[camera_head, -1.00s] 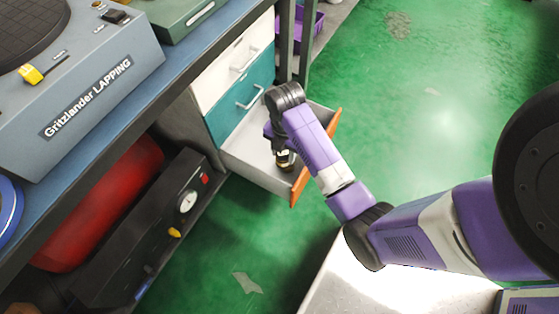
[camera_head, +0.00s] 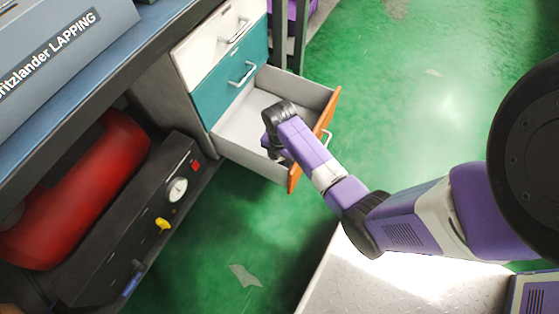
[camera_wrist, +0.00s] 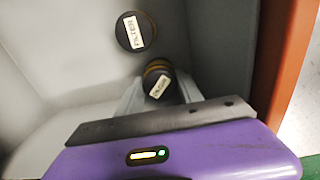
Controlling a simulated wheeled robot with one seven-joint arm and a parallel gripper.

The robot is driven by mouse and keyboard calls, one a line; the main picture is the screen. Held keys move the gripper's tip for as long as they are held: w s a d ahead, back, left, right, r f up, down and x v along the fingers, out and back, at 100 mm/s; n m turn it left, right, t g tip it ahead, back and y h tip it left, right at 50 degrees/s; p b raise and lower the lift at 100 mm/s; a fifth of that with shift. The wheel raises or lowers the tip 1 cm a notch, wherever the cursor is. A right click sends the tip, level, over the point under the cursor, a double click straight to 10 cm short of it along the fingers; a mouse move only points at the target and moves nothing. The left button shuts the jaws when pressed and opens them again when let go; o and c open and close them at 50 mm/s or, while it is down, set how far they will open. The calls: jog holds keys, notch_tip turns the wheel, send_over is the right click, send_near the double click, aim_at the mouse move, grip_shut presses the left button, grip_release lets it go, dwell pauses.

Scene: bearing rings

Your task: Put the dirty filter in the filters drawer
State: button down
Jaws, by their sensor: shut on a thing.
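A second dark round filter (camera_wrist: 135,31) with a "FILTER" label lies in the drawer just beyond the held one, a small gap apart. In the head view my gripper (camera_head: 277,154) hides both filters. I cannot tell whether the held filter touches the drawer floor.
A teal drawer (camera_head: 240,82) and a white drawer (camera_head: 215,45) above are closed. A red tank (camera_head: 85,190) and a dark box with a gauge (camera_head: 150,215) stand to the left under the blue bench. Green floor lies open to the right.

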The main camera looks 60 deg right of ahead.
aim_at(280, 160)
jog(key=shift+f, duration=0.5)
jog(key=shift+f, duration=0.15)
jog(key=c, duration=0.8)
grip_release()
jog(key=shift+o, duration=0.2)
notch_tip(280, 160, up, 12)
jog(key=p, duration=0.5)
jog(key=shift+p, duration=0.3)
